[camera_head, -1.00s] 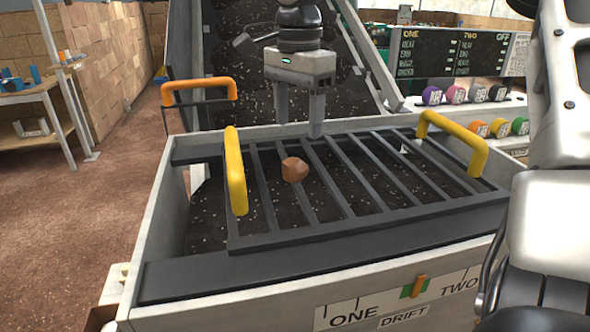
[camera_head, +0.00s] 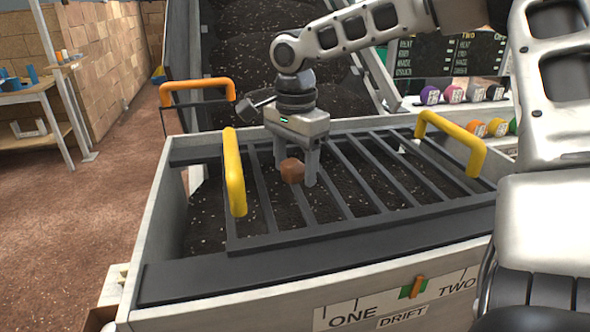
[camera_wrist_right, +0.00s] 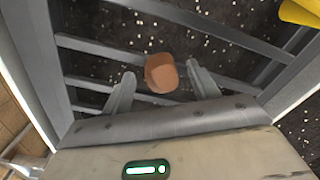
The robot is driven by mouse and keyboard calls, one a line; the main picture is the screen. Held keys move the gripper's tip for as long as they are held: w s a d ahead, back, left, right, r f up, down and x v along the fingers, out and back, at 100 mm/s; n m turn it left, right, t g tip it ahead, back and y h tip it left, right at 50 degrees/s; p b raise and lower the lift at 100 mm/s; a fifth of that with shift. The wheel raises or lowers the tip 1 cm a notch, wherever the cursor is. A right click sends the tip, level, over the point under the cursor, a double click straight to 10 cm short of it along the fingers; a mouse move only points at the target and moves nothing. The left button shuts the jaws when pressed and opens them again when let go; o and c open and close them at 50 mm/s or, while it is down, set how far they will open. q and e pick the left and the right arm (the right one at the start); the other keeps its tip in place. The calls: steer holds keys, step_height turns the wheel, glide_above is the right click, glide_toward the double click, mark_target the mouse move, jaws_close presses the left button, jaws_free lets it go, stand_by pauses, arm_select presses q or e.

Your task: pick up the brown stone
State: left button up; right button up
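The brown stone (camera_head: 292,170) lies on the bars of the dark grate (camera_head: 345,237), left of its middle. My right gripper (camera_head: 296,180) points down at the stone with its fingers spread, one on each side of it. In the right wrist view the stone (camera_wrist_right: 161,73) shows between the two open fingertips (camera_wrist_right: 160,82), with a gap visible on both sides. My left gripper is not in view.
The grate has a yellow handle (camera_head: 234,172) at its left and another (camera_head: 455,138) at its right. It sits over a pale-walled bin (camera_head: 150,215) of dark soil. An orange handle (camera_head: 198,88) stands behind. Coloured knobs (camera_head: 452,94) line the panel at right.

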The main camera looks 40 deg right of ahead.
steer(key=c, duration=0.9)
steer(key=shift+r, duration=0.1)
steer(key=shift+r, duration=0.55)
steer(key=w+a+r+p, duration=0.1)
steer(key=w+a+r, duration=0.1)
steer(key=w+r, duration=0.1)
steer(key=w+a+r+p, duration=0.1)
steer(key=w+a+r, duration=0.1)
steer(key=w+r, duration=0.1)
steer(key=w+a+r, duration=0.3)
steer(key=w+r, duration=0.1)
steer(key=r, duration=0.1)
steer(key=shift+a+p, duration=0.1)
steer(key=shift+p, duration=0.3)
steer(key=shift+w+a+r+p, duration=0.3)
steer(key=shift+w+p, duration=0.05)
steer(key=shift+w, duration=0.1)
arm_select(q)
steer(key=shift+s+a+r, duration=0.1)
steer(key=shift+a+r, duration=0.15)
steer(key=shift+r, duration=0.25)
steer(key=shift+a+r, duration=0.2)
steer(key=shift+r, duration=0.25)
arm_select(e)
steer(key=shift+w+a, duration=0.1)
steer(key=shift+w, duration=0.15)
